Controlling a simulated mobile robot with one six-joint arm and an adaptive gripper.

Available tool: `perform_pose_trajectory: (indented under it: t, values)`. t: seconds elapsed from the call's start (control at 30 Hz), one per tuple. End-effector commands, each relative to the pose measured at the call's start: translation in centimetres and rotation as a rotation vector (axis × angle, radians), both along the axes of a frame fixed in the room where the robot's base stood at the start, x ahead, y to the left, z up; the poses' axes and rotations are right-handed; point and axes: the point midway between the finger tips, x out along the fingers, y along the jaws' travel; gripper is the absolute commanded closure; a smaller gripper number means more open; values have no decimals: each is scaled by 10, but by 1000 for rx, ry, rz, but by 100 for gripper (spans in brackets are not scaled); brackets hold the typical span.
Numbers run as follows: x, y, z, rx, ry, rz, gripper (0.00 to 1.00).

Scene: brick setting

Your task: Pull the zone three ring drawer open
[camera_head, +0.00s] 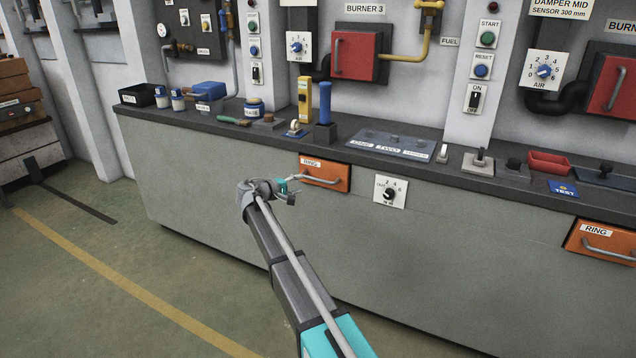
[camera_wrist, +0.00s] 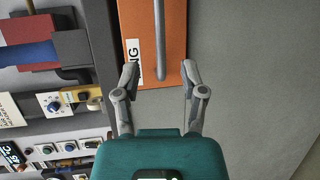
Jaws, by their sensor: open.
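The orange ring drawer (camera_head: 335,181) below the BURNER 3 panel appears closed in the grey counter front. It has a white RING label (camera_head: 311,163) and a grey bar handle (camera_head: 322,181). My gripper (camera_head: 291,189) is open and empty, just left of this drawer. In the wrist view the orange drawer front (camera_wrist: 137,20) fills the top middle, with its handle (camera_wrist: 159,40) running up the picture. My open fingertips (camera_wrist: 159,70) stand either side of the handle's near end in that view. I cannot tell the remaining distance; no contact shows.
A numbered dial plate (camera_head: 390,191) sits right of the drawer. A second orange RING drawer (camera_head: 600,242) is at the far right. Above, the dark countertop (camera_head: 420,162) carries a blue-handled lever (camera_head: 325,105), a yellow block (camera_head: 305,98) and switches. The floor before the counter is clear.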

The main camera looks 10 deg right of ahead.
Motion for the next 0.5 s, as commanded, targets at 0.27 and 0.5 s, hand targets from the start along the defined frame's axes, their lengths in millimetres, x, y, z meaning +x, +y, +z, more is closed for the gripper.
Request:
perform_pose_trajectory:
  t: [0.27,0.5]
  values:
    - [23,-38,-9,0,0,-2,46]
    - [39,-64,-14,0,0,-1,46]
